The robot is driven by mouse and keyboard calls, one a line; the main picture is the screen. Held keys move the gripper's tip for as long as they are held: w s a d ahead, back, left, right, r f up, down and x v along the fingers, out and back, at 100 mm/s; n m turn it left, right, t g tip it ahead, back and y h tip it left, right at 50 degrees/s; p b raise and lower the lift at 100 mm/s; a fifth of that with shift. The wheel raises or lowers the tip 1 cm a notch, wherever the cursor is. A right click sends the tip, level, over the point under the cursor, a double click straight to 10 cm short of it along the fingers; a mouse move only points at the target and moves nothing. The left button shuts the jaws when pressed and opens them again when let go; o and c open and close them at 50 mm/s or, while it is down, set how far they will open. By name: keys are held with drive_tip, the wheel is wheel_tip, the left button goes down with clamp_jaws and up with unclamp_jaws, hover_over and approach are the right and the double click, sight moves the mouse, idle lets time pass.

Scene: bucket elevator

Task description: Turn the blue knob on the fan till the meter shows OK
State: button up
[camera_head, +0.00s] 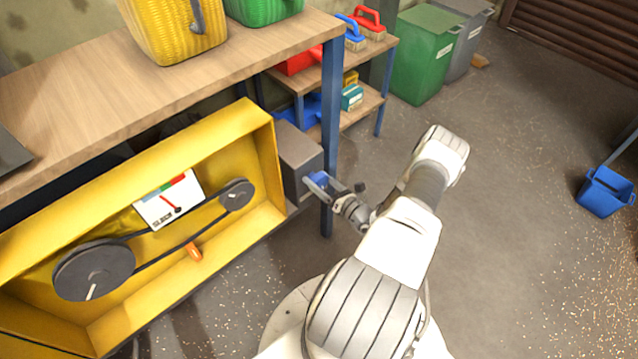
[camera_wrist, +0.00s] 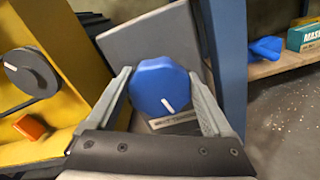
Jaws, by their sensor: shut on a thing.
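The blue knob (camera_wrist: 160,88) has a white pointer line and sits on the face of a grey box (camera_head: 298,165) at the right end of the yellow housing. It also shows in the head view (camera_head: 318,180), partly covered by my gripper. My gripper (camera_wrist: 162,92) is shut on the knob, one finger on each side. The meter (camera_head: 168,200) is a white panel inside the yellow housing, with a coloured band of blue, green and red and a red needle. The small word at its lower edge appears to read SLACK. A black belt (camera_head: 180,245) runs between two dark pulleys.
A blue table leg (camera_head: 328,130) stands right beside the grey box and my gripper. The wooden bench (camera_head: 110,90) overhangs the yellow housing (camera_head: 265,150). An orange part (camera_head: 194,252) sits below the belt.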

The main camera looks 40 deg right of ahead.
drive_tip(key=m+b, duration=0.1)
drive_tip(key=m, duration=0.2)
drive_tip(key=m+b, duration=0.1)
drive_tip(key=m, duration=0.1)
drive_tip(key=shift+s+d+f+m, duration=0.1)
drive_tip(key=shift+f+m, duration=0.1)
drive_tip(key=shift+m, duration=0.2)
idle(0.4)
drive_tip(key=o, duration=1.1)
drive_tip(key=s, duration=0.5)
drive_tip(key=s+d+p, duration=0.1)
drive_tip(key=s, duration=0.5)
drive_tip(key=s+p, duration=0.1)
drive_tip(key=s, duration=0.5)
drive_tip(key=shift+s+d, duration=0.15)
